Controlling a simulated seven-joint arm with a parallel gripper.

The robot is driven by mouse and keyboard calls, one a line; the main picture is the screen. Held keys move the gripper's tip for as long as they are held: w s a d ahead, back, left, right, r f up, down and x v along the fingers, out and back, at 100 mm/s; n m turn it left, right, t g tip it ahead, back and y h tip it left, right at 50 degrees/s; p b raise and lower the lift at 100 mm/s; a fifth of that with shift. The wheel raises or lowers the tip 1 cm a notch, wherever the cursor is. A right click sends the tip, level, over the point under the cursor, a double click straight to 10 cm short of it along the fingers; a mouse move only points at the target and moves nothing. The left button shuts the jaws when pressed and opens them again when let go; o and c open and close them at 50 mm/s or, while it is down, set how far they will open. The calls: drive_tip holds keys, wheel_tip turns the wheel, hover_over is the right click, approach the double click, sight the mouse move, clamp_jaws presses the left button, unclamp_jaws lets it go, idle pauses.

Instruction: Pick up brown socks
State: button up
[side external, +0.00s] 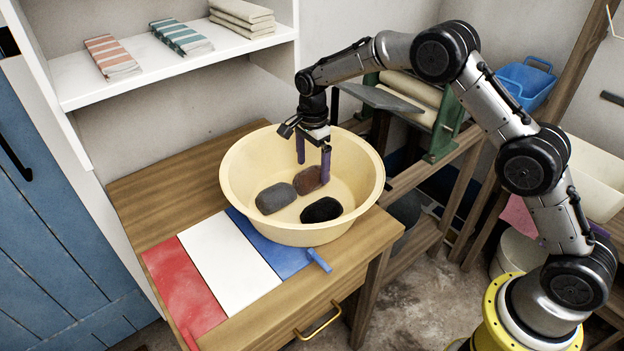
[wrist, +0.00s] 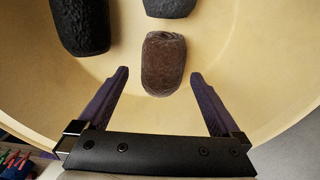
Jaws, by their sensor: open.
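The brown socks (side external: 309,180) are a rounded reddish-brown bundle lying in the cream basin (side external: 238,172), near its back wall. In the wrist view the brown socks (wrist: 163,64) lie ahead of my fingertips, roughly centred between them. My gripper (side external: 313,158) reaches down into the basin above the brown bundle. In the wrist view my gripper (wrist: 158,77) has its two purple fingers spread wide with nothing between them. The gap between the fingertips and the bundle is hard to judge.
A grey bundle (side external: 275,198) and a black bundle (side external: 321,210) lie close to the brown one in the basin. The basin's high wall surrounds them. Red, white (side external: 229,262) and blue panels lie on the wooden table (side external: 150,205). A shelf (side external: 150,65) stands behind.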

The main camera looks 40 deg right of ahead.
sight(312, 171)
wheel_tip(312, 171, down, 4)
drive_tip(key=shift+w+f, duration=0.1)
drive_tip(key=shift+c, duration=0.3)
drive_tip(key=c, duration=1.2)
